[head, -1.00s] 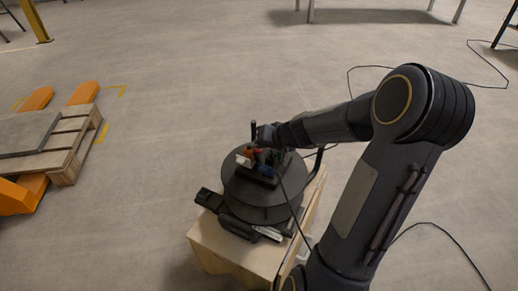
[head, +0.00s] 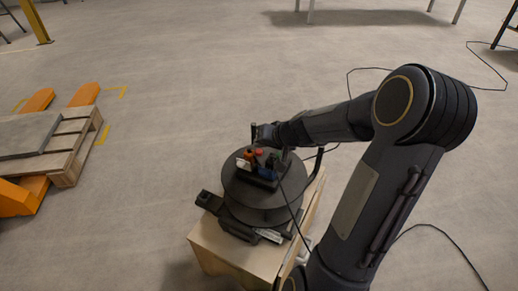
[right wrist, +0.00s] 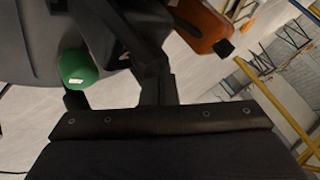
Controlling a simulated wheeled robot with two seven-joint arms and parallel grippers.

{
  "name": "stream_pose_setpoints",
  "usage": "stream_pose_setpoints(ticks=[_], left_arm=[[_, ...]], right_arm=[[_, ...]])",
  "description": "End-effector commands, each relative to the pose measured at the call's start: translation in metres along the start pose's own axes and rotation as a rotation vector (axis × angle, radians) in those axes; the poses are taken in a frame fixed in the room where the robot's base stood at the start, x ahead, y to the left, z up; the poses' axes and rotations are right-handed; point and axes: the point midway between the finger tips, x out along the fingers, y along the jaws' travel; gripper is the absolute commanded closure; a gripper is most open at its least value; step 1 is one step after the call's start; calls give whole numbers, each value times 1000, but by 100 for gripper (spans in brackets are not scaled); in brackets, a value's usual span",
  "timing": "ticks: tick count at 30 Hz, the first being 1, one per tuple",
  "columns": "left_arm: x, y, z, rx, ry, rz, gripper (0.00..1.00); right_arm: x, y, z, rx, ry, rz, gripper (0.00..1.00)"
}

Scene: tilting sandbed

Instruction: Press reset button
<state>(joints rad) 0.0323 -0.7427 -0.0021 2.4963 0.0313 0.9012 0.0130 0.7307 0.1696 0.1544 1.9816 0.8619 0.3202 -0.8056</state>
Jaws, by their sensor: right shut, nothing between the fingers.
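The black round sandbed device (head: 238,192) stands on a wooden box, with a small control block of coloured parts on top. A red part (head: 259,152), an orange part (head: 248,155) and a blue part (head: 267,174) show there. I cannot tell which one is the reset button. My right gripper (head: 266,138) is shut and empty, just behind the coloured parts; contact cannot be judged. In the right wrist view a green round button (right wrist: 78,68) is left of the dark fingers, and an orange part (right wrist: 203,27) is to their right. My left gripper is out of view.
The wooden box (head: 215,254) carries the device. A wooden pallet (head: 75,158) on an orange pallet jack stands at the left. Black cables (head: 440,226) lie on the floor. The floor between pallet and box is clear.

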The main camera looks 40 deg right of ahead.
Motion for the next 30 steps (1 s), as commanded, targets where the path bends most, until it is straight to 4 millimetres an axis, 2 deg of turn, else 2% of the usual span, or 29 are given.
stream_pose_setpoints(ticks=[11, 24, 30], left_arm=[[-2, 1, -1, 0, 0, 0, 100], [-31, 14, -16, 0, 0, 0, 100], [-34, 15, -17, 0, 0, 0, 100]], right_arm=[[-3, -2, -2, -1, 1, 0, 100], [-32, -24, -24, -1, 1, 1, 100], [-35, -26, -26, -1, 1, 1, 100]])
